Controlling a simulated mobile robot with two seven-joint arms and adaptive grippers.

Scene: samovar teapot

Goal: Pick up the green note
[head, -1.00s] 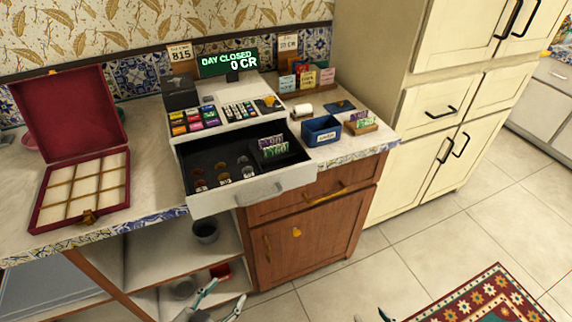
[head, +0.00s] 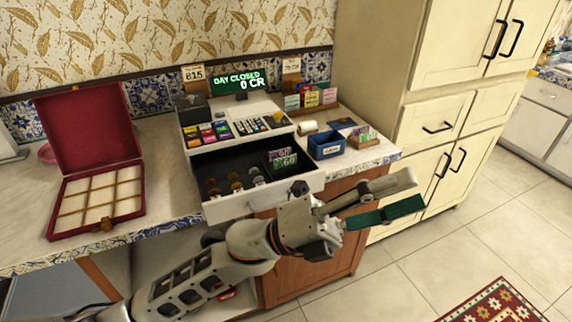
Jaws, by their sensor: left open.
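Green notes (head: 287,161) stand with purple ones in the back right of the open cash drawer (head: 262,197). Another green note (head: 369,134) stands with a purple one in a small wooden holder on the counter, right of the blue box. My left gripper (head: 414,191) is open and empty, with its fingers pointing right. It is in front of the drawer's right side and appears nearer to the camera than both groups of notes. My left arm hides part of the drawer front and the cabinet below. My right gripper is out of view.
The register (head: 235,118) reads "DAY CLOSED 0 CR". Coins lie in the drawer. A blue box (head: 325,147) stands beside the wooden holder. An open red case (head: 98,205) with empty compartments sits at the left. The floor at right is clear up to a rug (head: 490,303).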

